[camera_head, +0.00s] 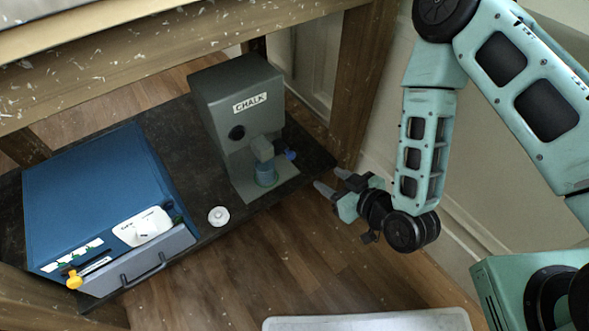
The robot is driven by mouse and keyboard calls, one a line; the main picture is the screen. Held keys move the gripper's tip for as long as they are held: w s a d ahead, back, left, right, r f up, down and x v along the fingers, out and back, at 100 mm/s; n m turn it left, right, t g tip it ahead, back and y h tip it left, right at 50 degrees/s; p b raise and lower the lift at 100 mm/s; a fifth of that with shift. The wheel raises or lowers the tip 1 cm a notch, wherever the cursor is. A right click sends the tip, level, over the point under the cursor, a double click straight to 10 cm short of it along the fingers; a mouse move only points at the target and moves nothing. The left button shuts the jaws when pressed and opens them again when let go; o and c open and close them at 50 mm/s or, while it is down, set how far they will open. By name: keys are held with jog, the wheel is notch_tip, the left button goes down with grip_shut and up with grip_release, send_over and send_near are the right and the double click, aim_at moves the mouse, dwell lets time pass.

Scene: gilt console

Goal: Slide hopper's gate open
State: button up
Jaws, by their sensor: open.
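The hopper (236,90) is a grey box labelled CHALK, standing upright on a dark low shelf under the console. It has a round dark spot on its front and a grey spout lower down. A small blue knob (290,155) shows at the right of the spout; it may belong to the gate, but the gate itself is too small to make out. A bluish cup (265,174) stands beneath the spout on the hopper's base plate. My gripper (331,181) is open and empty, to the right of the hopper and apart from it, its fingers pointing left.
A blue box (95,190) with a grey drawer front, handle and yellow knob stands at the left of the shelf (190,128). A white round piece (219,216) lies between. A wooden leg (362,80) rises behind my gripper. The console top overhangs above.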

jog(key=f, duration=0.1)
jog(key=b, duration=0.5)
send_near(292, 156)
jog(key=x, duration=0.9)
jog(key=shift+f, duration=0.15)
